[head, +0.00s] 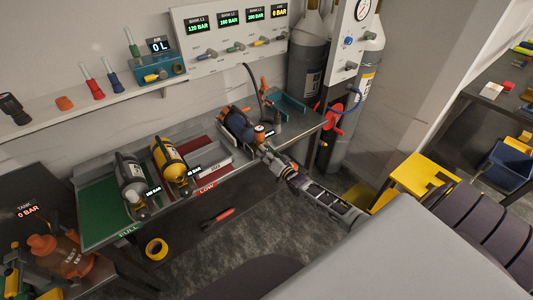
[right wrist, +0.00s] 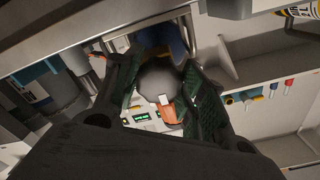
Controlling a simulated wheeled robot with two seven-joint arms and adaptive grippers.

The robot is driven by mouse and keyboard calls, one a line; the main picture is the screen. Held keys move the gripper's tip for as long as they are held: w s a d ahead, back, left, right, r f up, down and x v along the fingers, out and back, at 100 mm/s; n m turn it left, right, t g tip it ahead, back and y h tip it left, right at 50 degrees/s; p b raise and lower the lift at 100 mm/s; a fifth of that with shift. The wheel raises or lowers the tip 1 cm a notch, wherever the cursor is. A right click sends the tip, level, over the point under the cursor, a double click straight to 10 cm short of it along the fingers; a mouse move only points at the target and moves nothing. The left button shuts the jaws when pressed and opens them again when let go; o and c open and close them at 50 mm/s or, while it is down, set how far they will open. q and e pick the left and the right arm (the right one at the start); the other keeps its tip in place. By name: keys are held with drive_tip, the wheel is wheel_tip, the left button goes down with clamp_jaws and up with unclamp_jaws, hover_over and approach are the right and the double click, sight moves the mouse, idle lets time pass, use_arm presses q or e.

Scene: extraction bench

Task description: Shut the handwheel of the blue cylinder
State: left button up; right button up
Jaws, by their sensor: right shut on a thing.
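The blue cylinder (head: 236,124) lies on the bench at its right part, in a dark holder. Its valve end points toward my right gripper (head: 262,146), which reaches in from the lower right. An orange part (head: 259,130) shows at that end. In the right wrist view, my right gripper (right wrist: 163,85) has its two dark green-padded fingers on either side of a round grey knob, the handwheel (right wrist: 158,78), and is shut on it. An orange piece (right wrist: 169,113) shows below the knob. Blue shows behind it. My left gripper is in neither view.
A grey cylinder (head: 130,180) and a yellow cylinder (head: 170,160) lie on the bench to the left. A teal tray (head: 291,108) is behind the gripper. A yellow step (head: 424,174) stands right of my forearm. Tape (head: 157,249) and a red-handled tool (head: 218,215) lie below the bench.

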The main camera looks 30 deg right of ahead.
drive_tip(key=shift+f, duration=0.1)
idle(0.3)
drive_tip(key=o, duration=1)
drive_tip(key=shift+o, duration=0.2)
drive_tip(key=shift+s, duration=0.1)
drive_tip(key=s, duration=1.1)
drive_tip(key=shift+s+d, duration=0.4)
drive_tip(key=shift+d, duration=0.05)
idle(0.3)
